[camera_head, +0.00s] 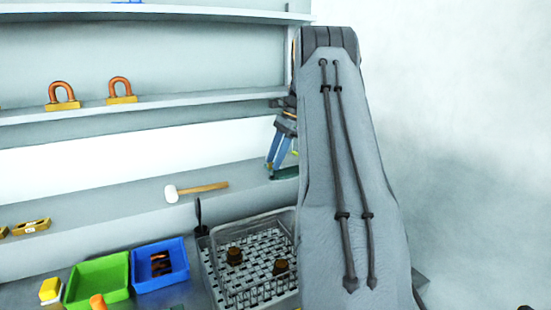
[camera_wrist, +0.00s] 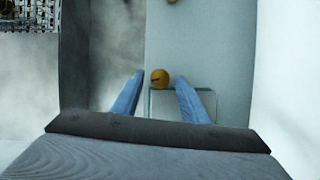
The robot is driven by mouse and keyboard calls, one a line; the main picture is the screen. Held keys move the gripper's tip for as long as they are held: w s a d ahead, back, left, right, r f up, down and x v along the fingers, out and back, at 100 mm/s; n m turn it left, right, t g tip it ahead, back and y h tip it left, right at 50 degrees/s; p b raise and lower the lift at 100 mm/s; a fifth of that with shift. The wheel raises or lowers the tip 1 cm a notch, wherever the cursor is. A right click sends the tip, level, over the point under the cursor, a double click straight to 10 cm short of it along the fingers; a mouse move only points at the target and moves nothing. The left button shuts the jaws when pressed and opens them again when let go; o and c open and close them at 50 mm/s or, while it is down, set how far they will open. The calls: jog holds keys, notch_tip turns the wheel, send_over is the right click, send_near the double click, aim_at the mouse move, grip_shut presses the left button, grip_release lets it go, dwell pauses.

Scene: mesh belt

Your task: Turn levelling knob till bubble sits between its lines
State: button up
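My gripper (camera_wrist: 159,76) is open, its two blue fingers apart, in the wrist view. A round yellow piece with a dark mark (camera_wrist: 160,77) shows between the fingertips; I cannot tell whether it is the levelling knob or whether a finger touches it. A clear glass-like block (camera_wrist: 182,106) lies just below it, partly behind the right finger. In the head view my gripper (camera_head: 273,165) points down at the shelf beside a dark green piece (camera_head: 286,173). My arm hides much there. I cannot make out a bubble or its lines.
A white-headed mallet (camera_head: 196,190) lies left of my gripper on the shelf (camera_head: 110,205). Orange padlock-shaped pieces (camera_head: 121,91) stand on the shelf above. Below are a green bin (camera_head: 98,281), a blue bin (camera_head: 161,267) and a wire basket (camera_head: 255,232).

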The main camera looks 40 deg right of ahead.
jog(key=c, duration=0.9)
jog(key=shift+o, duration=0.2)
jog(key=shift+w+n+g+p, duration=0.2)
jog(key=shift+n+g+p, duration=0.45)
jog(key=shift+n, duration=0.95)
jog(key=o, duration=1)
jog(key=shift+o, duration=0.2)
jog(key=shift+m, duration=0.3)
